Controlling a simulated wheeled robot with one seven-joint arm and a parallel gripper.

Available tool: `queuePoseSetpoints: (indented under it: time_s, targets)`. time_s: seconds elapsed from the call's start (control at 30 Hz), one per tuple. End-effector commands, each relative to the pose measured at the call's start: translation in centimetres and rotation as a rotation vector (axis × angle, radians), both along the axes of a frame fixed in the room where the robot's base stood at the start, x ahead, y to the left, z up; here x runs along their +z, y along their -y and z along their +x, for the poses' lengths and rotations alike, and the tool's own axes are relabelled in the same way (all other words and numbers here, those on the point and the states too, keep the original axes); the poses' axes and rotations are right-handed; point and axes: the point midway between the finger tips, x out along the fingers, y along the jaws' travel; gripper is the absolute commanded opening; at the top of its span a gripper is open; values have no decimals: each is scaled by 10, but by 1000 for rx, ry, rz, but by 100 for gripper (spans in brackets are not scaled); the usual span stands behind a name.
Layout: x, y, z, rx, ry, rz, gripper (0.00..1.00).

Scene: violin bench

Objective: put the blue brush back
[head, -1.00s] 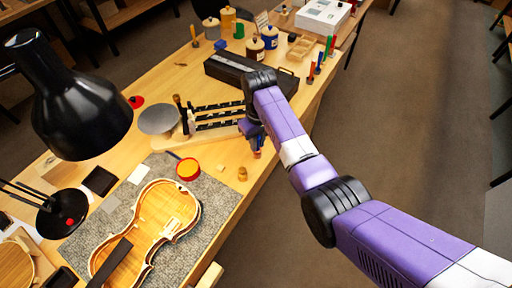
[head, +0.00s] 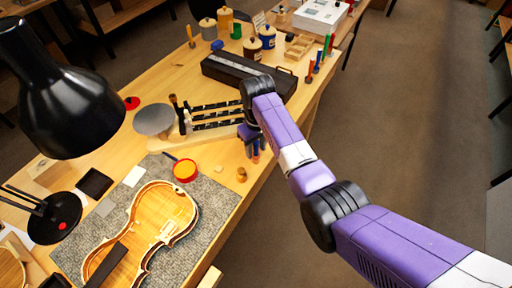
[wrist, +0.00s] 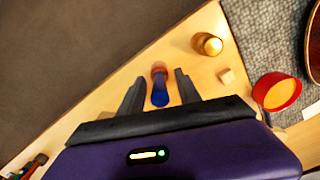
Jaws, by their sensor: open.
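A small blue thing with a reddish end (wrist: 160,93), which looks like the blue brush, shows between my fingers in the wrist view; its red end is blurred. My gripper (wrist: 159,80) is open around it, with a gap visible on each side. In the head view my gripper (head: 253,144) is low over the bench near its right edge, beside the black-barred rack, and hides most of that thing. Upright coloured handles, one of them blue (head: 318,66), stand in a row near the bench's right edge, farther back.
A red tin (head: 185,170), a small brass piece (head: 241,174) and a violin body (head: 150,225) lie to the near left. The black-barred rack (head: 215,115) is just left of my gripper. A long black case (head: 235,75) and lidded jars (head: 268,37) stand behind.

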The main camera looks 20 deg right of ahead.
Motion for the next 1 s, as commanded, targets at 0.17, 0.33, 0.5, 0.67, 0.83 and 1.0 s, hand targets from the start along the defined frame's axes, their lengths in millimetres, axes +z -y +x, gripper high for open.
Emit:
queuePoseSetpoints:
  time_s: [0.17, 0.33, 0.5, 0.67, 0.83, 1.0]
  targets:
    - [8, 0, 1, 0, 3, 0, 40]
    - [35, 1, 2, 0, 5, 0, 40]
    - [71, 1, 2, 0, 6, 0, 40]
    - [99, 2, 1, 0, 4, 1, 40]
    - [120, 2, 1, 0, 1, 0, 40]
    - [123, 2, 0, 0, 0, 1, 40]
